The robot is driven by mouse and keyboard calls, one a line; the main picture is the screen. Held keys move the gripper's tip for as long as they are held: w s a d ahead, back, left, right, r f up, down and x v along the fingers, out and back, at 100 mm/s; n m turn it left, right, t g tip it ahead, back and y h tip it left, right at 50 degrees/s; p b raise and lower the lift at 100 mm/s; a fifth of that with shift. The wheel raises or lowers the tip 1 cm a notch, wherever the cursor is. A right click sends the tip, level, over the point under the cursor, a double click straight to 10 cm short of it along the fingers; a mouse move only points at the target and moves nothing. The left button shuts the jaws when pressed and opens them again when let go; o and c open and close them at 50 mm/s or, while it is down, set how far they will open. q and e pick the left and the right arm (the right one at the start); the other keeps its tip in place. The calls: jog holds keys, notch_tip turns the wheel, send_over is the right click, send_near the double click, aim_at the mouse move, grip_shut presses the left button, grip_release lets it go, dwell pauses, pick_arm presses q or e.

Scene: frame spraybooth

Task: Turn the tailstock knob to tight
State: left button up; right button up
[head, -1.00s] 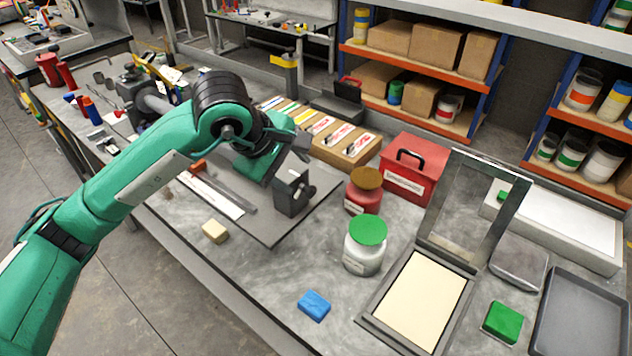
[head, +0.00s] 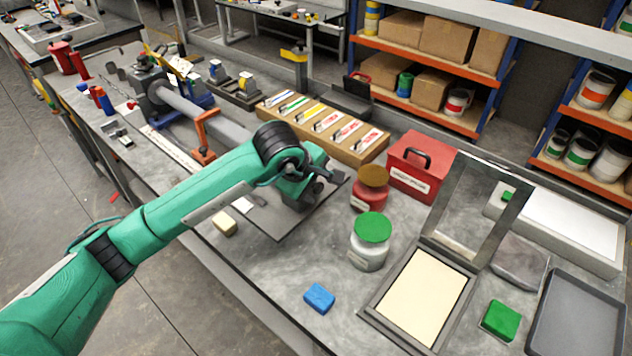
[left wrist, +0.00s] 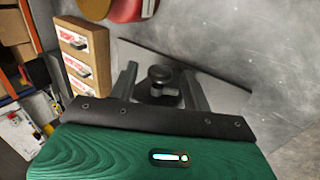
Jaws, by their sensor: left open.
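The tailstock knob (left wrist: 160,74) is a small dark round knob in the left wrist view. It sits between the two fingers of my left gripper (left wrist: 158,67), which are spread with a gap on each side of it. Part of the dark tailstock (left wrist: 158,98) shows below the knob. In the head view my left gripper (head: 330,178) is over the right end of the grey plate, and my arm hides the tailstock and knob there. Whether the fingers are level with the knob or short of it, I cannot tell. My right gripper is not in view.
A wooden block with colored labels (head: 372,150) stands behind the gripper. A red jar (head: 370,195), a green-lidded jar (head: 367,250) and a red toolbox (head: 420,175) stand to the right.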

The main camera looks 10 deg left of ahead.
pick_arm(q)
jog(key=shift+w+f, duration=0.1)
jog(key=shift+f, duration=0.1)
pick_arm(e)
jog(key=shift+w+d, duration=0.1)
pick_arm(q)
jog(key=shift+c, duration=0.2)
jog(key=c, duration=0.9)
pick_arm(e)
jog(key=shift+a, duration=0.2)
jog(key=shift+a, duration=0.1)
